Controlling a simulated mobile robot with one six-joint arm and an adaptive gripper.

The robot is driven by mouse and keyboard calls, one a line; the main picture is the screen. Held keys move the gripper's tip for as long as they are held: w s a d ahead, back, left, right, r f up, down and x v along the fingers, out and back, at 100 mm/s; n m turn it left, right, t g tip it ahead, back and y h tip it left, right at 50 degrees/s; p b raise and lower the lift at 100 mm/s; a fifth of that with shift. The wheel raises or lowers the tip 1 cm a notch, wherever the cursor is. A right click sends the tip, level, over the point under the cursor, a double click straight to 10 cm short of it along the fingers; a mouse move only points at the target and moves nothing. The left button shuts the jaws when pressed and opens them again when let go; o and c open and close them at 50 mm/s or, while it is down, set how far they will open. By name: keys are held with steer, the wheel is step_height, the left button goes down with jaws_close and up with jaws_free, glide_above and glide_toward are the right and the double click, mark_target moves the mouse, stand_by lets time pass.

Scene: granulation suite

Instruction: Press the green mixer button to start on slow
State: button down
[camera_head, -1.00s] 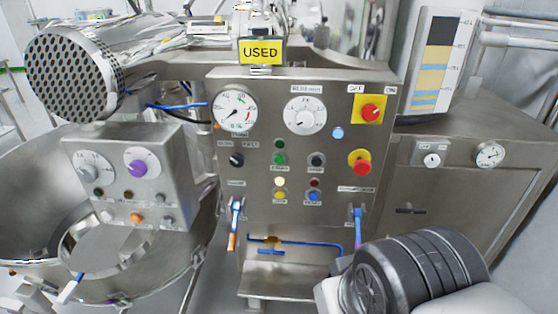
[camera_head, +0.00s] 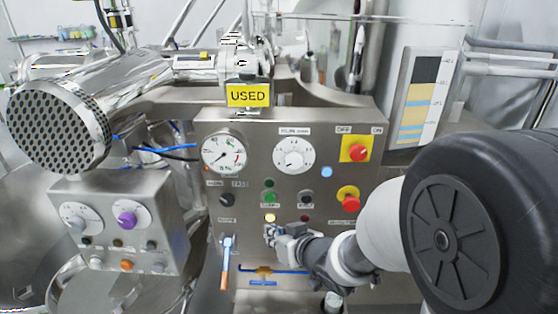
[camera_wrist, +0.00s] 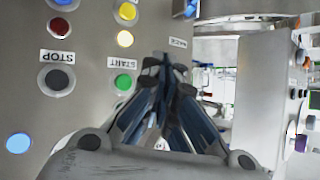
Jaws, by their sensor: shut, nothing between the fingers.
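The green START button (camera_head: 269,197) is on the steel control panel (camera_head: 330,130), below a darker green lamp (camera_head: 269,183). The START button also shows in the wrist view (camera_wrist: 124,82), left of my fingers. My gripper (camera_head: 272,236) is shut and empty, in front of the panel's lower middle, below the green button in the head view. In the wrist view its fingertips (camera_wrist: 168,66) are together beside the button; contact with the panel cannot be told. The black speed selector (camera_head: 227,200), under the SLOW and FAST labels, is left of the green button.
The black STOP button (camera_head: 305,200) is right of START. The red emergency knob (camera_head: 348,199) and red-on-yellow switch (camera_head: 357,152) are further right. A lit yellow lamp (camera_head: 270,217) is just above my gripper.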

mark_target(270, 198)
steer(key=shift+a+f+y, duration=0.25)
steer(key=shift+a+y, duration=0.25)
steer(key=shift+a, duration=0.1)
steer(key=shift+w, duration=0.15)
steer(key=w+p, duration=0.2)
steer(key=w, duration=0.6)
steer(key=shift+w+d+p, duration=0.2)
steer(key=shift+w+p, duration=0.1)
steer(key=shift+p, duration=0.1)
steer(key=shift+w, duration=0.1)
stand_by(0.9)
steer(key=shift+w+p, duration=0.3)
steer(key=shift+w, duration=0.05)
steer(key=shift+w, duration=0.4)
stand_by(0.6)
steer(key=shift+s, duration=0.85)
